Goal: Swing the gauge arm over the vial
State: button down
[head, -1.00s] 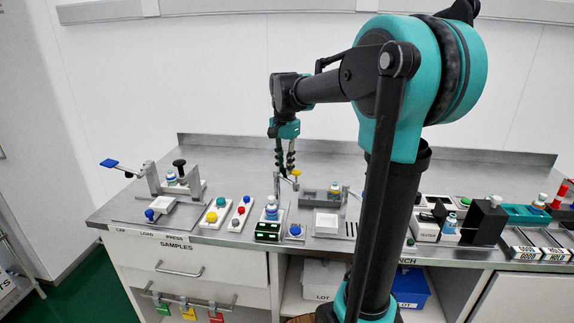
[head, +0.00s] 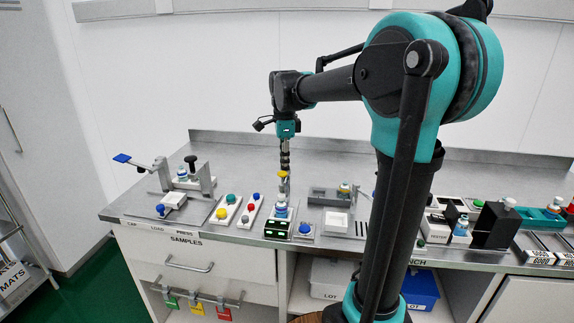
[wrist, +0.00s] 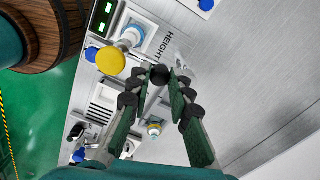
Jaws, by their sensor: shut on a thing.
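The height gauge station stands on the bench, with a green-lit display (head: 278,229) at its front. A white and blue vial (head: 280,209) stands upright on it and also shows in the wrist view (wrist: 131,37). The gauge arm's yellow top (head: 283,174) is above the vial in the head view. In the wrist view the yellow top (wrist: 110,63) is beside the vial and partly in front of it; I cannot tell if it is centred over it. My gripper (wrist: 162,78) is shut on the gauge arm's black knob (wrist: 159,74). The arm's bar is mostly hidden.
A blue button (head: 304,229) is right of the gauge. A button panel (head: 249,211) stands to its left. A grey block fixture (head: 330,196) with a yellow-capped vial (head: 344,189) is to the right. The bench behind is clear.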

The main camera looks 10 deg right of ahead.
jog(key=shift+w+a+m, duration=0.1)
jog(key=shift+m, duration=0.2)
jog(key=c, duration=1.6)
grip_release()
jog(key=shift+c, duration=0.2)
notch_tip(320, 180, up, 12)
